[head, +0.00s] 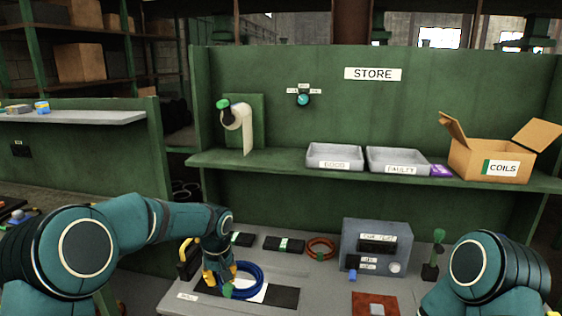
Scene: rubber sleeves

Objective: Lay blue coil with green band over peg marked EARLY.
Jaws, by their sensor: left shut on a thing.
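The blue coil (262,280) is low in the head view, over a dark mat with a white sheet on the bench. A green patch, which looks like its green band (227,291), shows at its left side by my fingers. My left gripper (221,279), with yellow fingertips, is shut on the coil at that side. I cannot tell whether the coil touches the mat. I cannot make out a peg marked EARLY. My right arm shows at the lower right, but its gripper is out of view.
An orange-red coil (321,247) lies behind, left of a grey box with a display (376,250). A green-topped stand (433,258) is right of it. The shelf above holds a GOOD tray (334,164), a FAULTY tray (398,169) and a COILS carton (470,160).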

